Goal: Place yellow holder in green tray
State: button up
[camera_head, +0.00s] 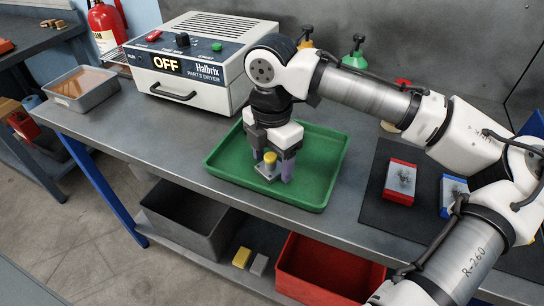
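The green tray (328,152) lies on the bench in front of the parts dryer. The yellow holder (270,158), with a small yellow top and a grey metal base, is upright inside the tray's outline, left of its middle. My gripper (273,168) points down over the tray with its fingers at the holder. One finger, with a purple tip, is to the right of the holder. I cannot tell whether the fingers press on the holder or whether its base touches the tray floor.
The parts dryer (200,60) reads OFF. A grey bin (82,88) stands at the bench's left end. A dark mat (385,212) at right holds a red-edged block (401,182) and a blue-edged block (453,195). Green and orange bottles stand behind my arm. Bins sit on the lower shelf.

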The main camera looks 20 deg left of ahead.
aim_at(272, 155)
notch_tip(272, 155, up, 12)
jog(key=shift+r, duration=0.2)
dwell(0.4)
